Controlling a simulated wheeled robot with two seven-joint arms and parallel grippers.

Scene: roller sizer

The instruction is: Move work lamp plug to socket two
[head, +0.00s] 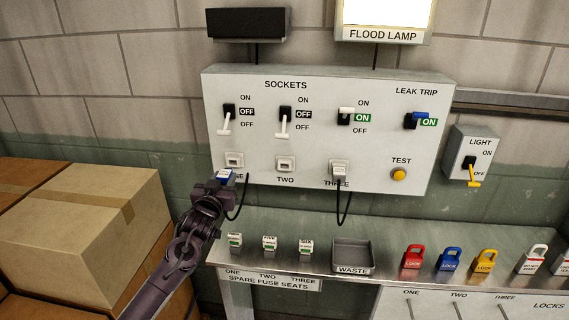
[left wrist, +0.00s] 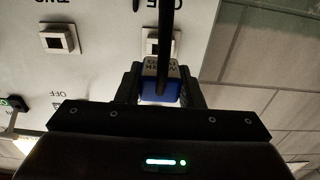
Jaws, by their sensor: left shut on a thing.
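My left gripper (head: 224,180) is shut on a blue plug (head: 226,175) with a dark cable, just below and in front of socket one (head: 234,160). The left wrist view shows the blue plug (left wrist: 160,88) between the fingers, with socket one's face (left wrist: 154,44) partly behind the cable. The plug looks out of the socket; the exact gap is hard to judge. Socket two (head: 285,163) is empty, to the right; it also shows in the left wrist view (left wrist: 59,39). Its switch (head: 284,122) is down, labelled OFF. My right gripper is not in view.
Socket three (head: 339,170) holds a grey plug with a hanging cable; its switch (head: 345,116) is ON. Below is a metal shelf (head: 385,236) with fuses, a waste tray (head: 352,243) and several lock tags. Cardboard boxes (head: 80,225) stand at left.

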